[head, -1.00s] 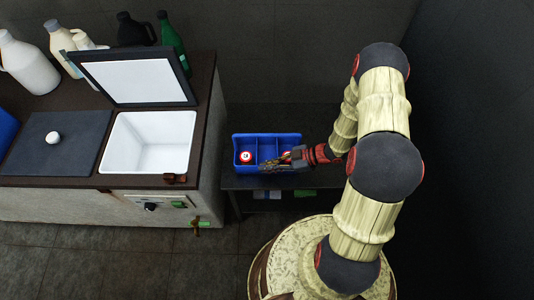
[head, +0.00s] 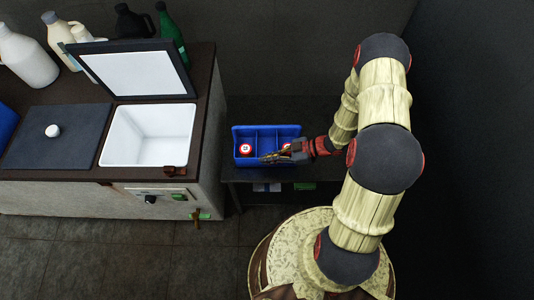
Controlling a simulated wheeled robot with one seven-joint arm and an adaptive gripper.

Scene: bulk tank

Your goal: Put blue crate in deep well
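The blue crate (head: 268,129) stands on a low dark table to the right of the tank cabinet. It is divided into compartments. A round red and white item (head: 246,148) lies in its left compartment, and a second one (head: 286,148) shows partly in the right compartment behind my gripper. The deep well (head: 147,137) is the white-lined, empty square basin in the cabinet top, with its hinged lid (head: 140,72) raised. My gripper (head: 267,158) is at the crate's near side, its fingers over the front wall. I cannot tell whether they touch or grip the wall.
A dark flat cover (head: 50,136) with a white knob lies left of the well. Several bottles (head: 172,40) stand behind. A brown latch (head: 174,172) is at the well's front right corner, and a green tap (head: 199,214) sticks out from the cabinet front.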

